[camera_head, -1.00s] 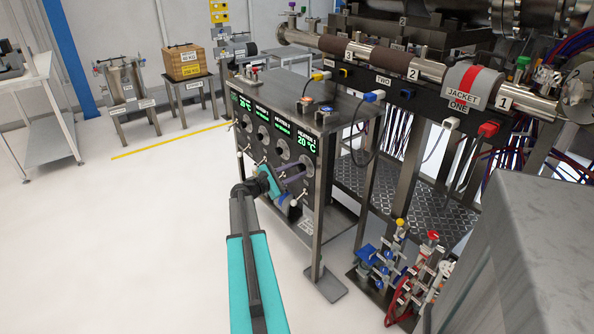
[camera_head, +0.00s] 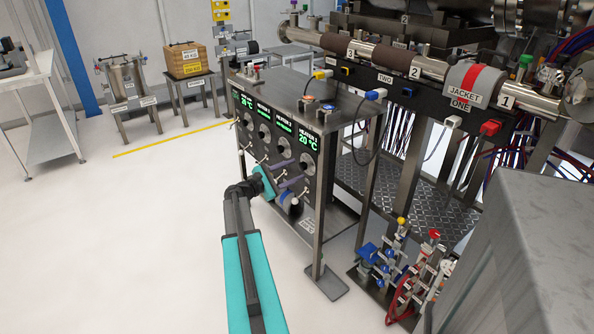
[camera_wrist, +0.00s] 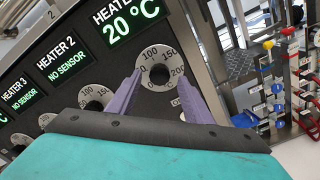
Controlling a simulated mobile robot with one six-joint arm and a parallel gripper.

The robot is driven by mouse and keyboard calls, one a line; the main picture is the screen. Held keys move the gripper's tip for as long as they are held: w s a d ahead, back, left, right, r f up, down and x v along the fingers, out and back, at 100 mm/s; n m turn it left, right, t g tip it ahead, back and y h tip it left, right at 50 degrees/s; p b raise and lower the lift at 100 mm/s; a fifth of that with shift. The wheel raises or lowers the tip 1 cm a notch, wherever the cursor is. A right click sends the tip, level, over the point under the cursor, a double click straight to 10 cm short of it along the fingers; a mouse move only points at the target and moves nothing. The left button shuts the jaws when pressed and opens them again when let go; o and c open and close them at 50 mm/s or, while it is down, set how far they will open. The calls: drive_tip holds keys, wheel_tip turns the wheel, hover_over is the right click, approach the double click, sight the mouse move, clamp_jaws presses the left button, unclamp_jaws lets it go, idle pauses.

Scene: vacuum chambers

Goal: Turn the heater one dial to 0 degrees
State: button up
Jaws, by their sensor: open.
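The heater one dial (camera_wrist: 159,73) is a grey disc with a dark centre and numbers from 0 to 200, below a green display reading 20 °C. In the head view the dial (camera_head: 308,164) is at the right end of the panel. My gripper (camera_head: 300,172) is in front of the panel, open. In the wrist view the two purple fingers of my gripper (camera_wrist: 159,76) lie on the dial's left and right sides, with nothing held. I cannot tell whether they touch it, nor where the dial's pointer stands.
The heater two dial (camera_wrist: 95,98) is just left of my gripper, under a NO SENSOR display (camera_wrist: 65,67). The steel cart (camera_head: 262,84) carries the panel. Hoses and valves (camera_head: 395,262) stand to the right. The floor (camera_head: 150,230) on the left is clear.

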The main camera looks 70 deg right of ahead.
drive_tip(key=v, duration=1.1)
drive_tip(key=shift+a+f, duration=0.1)
drive_tip(key=w+a+f+n+t+p, duration=0.2)
drive_tip(key=w+a+f+t, duration=0.1)
drive_tip(key=w+a+f, duration=0.4)
drive_tip(key=w+a+f+n+t+p, duration=0.25)
drive_tip(key=w+a, duration=0.35)
drive_tip(key=a, duration=0.4)
drive_tip(key=a+f+n+y, duration=0.1)
drive_tip(key=a+f, duration=0.6)
drive_tip(key=a, duration=0.2)
drive_tip(key=s+a+f+y+p, duration=0.25)
drive_tip(key=s+a+f, duration=0.3)
drive_tip(key=a, duration=0.45)
drive_tip(key=s+a+f+y+p, duration=0.1)
drive_tip(key=s+a+f+y, duration=0.25)
drive_tip(key=a+f, duration=0.45)
drive_tip(key=s+a+f+m+y, duration=0.1)
drive_tip(key=s+a+m+y, duration=0.1)
drive_tip(key=a, duration=0.5)
drive_tip(key=s+a+f+m+y, duration=0.1)
drive_tip(key=s+a+m+y, duration=0.2)
drive_tip(key=s+a, duration=0.3)
drive_tip(key=s+a+m+g+y, duration=0.1)
drive_tip(key=s+a+m+y, duration=0.2)
drive_tip(key=a, duration=0.7)
drive_tip(key=shift+s+f+m+p, duration=0.3)
drive_tip(key=shift+s+f+m, duration=0.1)
drive_tip(key=shift+s+m, duration=0.25)
